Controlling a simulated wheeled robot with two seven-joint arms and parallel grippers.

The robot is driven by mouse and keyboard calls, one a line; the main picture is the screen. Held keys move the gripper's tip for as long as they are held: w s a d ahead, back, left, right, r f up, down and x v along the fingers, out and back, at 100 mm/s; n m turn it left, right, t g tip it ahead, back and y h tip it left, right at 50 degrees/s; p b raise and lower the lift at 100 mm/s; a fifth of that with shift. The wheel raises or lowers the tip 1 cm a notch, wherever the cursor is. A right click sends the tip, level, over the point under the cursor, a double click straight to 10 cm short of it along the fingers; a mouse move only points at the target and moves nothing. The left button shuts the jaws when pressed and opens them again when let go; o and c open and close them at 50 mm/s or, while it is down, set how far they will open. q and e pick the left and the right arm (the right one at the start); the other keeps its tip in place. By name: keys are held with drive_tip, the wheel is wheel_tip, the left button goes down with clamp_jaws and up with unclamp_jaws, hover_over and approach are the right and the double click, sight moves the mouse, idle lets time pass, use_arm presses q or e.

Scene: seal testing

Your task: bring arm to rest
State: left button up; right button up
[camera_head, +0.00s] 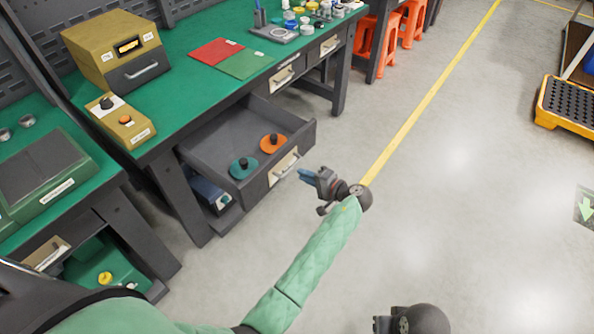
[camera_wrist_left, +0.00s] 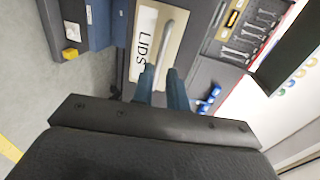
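My left gripper (camera_head: 308,176) is at the end of the green-sleeved arm, just right of the front of an open grey drawer (camera_head: 222,138). In the left wrist view its two blue fingers (camera_wrist_left: 161,72) stand apart with nothing between them. The drawer's metal handle (camera_wrist_left: 168,38), beside a "LIDS" label (camera_wrist_left: 143,36), shows beyond the fingertips; the fingers appear clear of it. My right gripper (camera_head: 385,324) shows only in part at the bottom edge, and its fingers cannot be made out.
A teal lid (camera_head: 243,167) and an orange lid (camera_head: 272,143) lie in the open drawer. The green-topped workbench (camera_head: 185,85) carries a yellow device (camera_head: 115,48) and red and green mats. Orange stools (camera_head: 412,22) stand behind.

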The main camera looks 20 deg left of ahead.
use_arm(q)
drive_tip(key=shift+s+d, duration=0.15)
drive_tip(key=shift+d, duration=0.2)
idle(0.3)
drive_tip(key=s+d+r+n+h, duration=0.1)
drive_tip(key=s+r+h, duration=0.2)
drive_tip(key=s+h, duration=0.5)
drive_tip(key=s+d+r+n+h, duration=0.15)
drive_tip(key=s+r+h, duration=0.25)
drive_tip(key=s+h, duration=0.4)
drive_tip(key=s+a+f+g, duration=0.2)
drive_tip(key=s+f, duration=0.1)
drive_tip(key=s, duration=0.8)
drive_tip(key=s+a+f+g, duration=0.2)
drive_tip(key=s+f, duration=0.2)
drive_tip(key=s, duration=0.8)
drive_tip(key=shift+a+f, duration=0.15)
drive_tip(key=shift+f, duration=0.05)
